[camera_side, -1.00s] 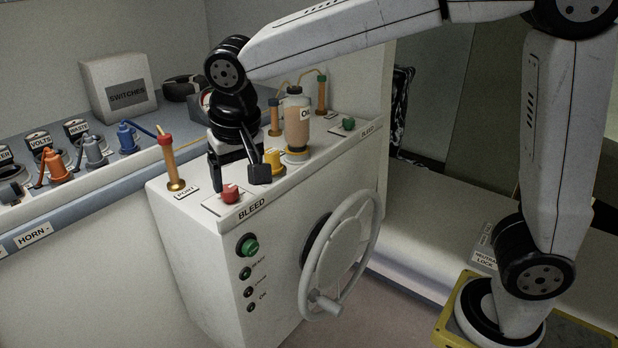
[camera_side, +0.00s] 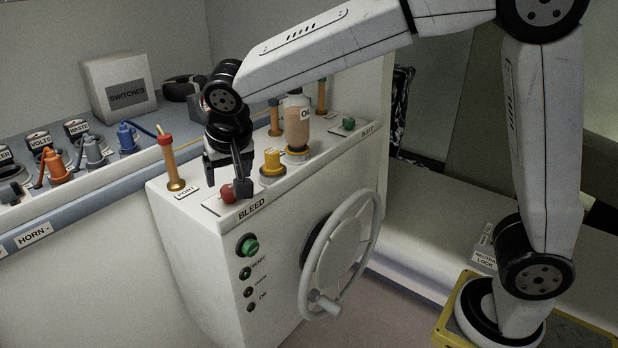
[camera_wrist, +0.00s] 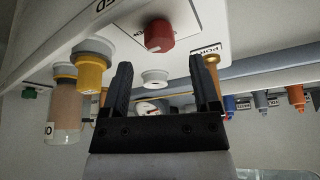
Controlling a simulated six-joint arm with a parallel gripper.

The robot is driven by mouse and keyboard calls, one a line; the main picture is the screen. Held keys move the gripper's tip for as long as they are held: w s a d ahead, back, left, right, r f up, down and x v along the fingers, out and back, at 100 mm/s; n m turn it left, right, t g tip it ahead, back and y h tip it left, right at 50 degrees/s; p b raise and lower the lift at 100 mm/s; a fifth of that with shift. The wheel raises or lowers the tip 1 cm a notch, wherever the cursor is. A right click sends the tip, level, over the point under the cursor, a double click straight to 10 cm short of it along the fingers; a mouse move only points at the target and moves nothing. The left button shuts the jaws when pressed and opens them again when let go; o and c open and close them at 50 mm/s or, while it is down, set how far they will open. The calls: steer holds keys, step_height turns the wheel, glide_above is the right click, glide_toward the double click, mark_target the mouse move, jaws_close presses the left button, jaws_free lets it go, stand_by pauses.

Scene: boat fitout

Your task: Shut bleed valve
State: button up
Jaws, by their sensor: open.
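A red knob (camera_side: 228,193) sits on a white plate near the front edge of the white console top, behind a "BLEED" label (camera_side: 252,209). My gripper (camera_side: 225,183) is over it, pointing down, with one finger to the left and the other just right of the knob. In the wrist view, the red knob (camera_wrist: 159,36) lies beyond and between the fingertips of my gripper (camera_wrist: 160,68), with clear gaps. The jaws are open and empty. A white pointer line shows on the knob's face. A green knob (camera_side: 348,123) stands near a second "BLEED" label at the far right.
A yellow cap (camera_side: 272,162) and an oil bottle (camera_side: 297,125) stand right of my gripper. A brass post with a red top (camera_side: 170,160) stands to its left, by the "PORT" label. A steering wheel (camera_side: 341,255) juts from the console front.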

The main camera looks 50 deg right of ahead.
mark_target(229, 188)
steer(key=shift+x, duration=2)
jaws_close()
